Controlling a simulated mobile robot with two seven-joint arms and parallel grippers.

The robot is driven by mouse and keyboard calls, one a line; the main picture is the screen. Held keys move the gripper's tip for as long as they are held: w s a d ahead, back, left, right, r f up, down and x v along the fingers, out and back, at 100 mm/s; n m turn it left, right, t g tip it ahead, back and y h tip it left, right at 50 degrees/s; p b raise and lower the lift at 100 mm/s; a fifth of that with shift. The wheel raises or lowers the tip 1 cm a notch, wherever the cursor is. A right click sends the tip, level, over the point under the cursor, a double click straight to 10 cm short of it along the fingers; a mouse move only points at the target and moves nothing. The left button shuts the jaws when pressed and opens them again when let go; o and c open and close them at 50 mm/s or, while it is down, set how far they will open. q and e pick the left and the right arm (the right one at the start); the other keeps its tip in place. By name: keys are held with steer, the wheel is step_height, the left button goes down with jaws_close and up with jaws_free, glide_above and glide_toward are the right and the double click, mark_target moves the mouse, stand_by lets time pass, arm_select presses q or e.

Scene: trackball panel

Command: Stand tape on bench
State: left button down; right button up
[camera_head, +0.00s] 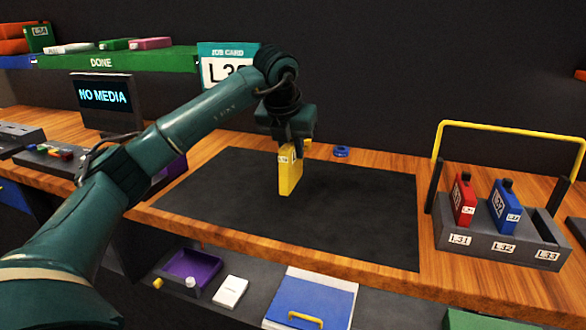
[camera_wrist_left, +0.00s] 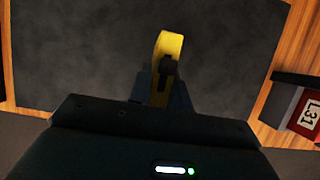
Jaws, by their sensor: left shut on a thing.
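A yellow tape (camera_head: 289,174) with a small white label hangs upright in my left gripper (camera_head: 293,148), over the dark mat on the bench. In the left wrist view the yellow tape (camera_wrist_left: 173,45) sits between the fingers of the left gripper (camera_wrist_left: 166,84). The gripper is shut on its upper part. The tape's lower end is near the mat; I cannot tell whether it touches. The wooden bench (camera_head: 480,280) surrounds the dark mat (camera_head: 345,210). My right gripper is not in view.
A grey rack (camera_head: 485,238) with a yellow handle (camera_head: 510,130) stands at the right, holding a red tape (camera_head: 463,200) and a blue tape (camera_head: 505,207); slot L33 looks empty. A blue ring (camera_head: 341,151) lies behind the mat. The mat is otherwise clear.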

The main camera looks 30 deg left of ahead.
mark_target(292, 163)
arm_select(q)
step_height(292, 163, down, 4)
steer(key=shift+f, duration=0.1)
steer(key=c, duration=1.3)
jaws_free()
steer(key=v, duration=1.1)
steer(key=shift+s+r, duration=0.25)
steer(key=shift+r, duration=0.25)
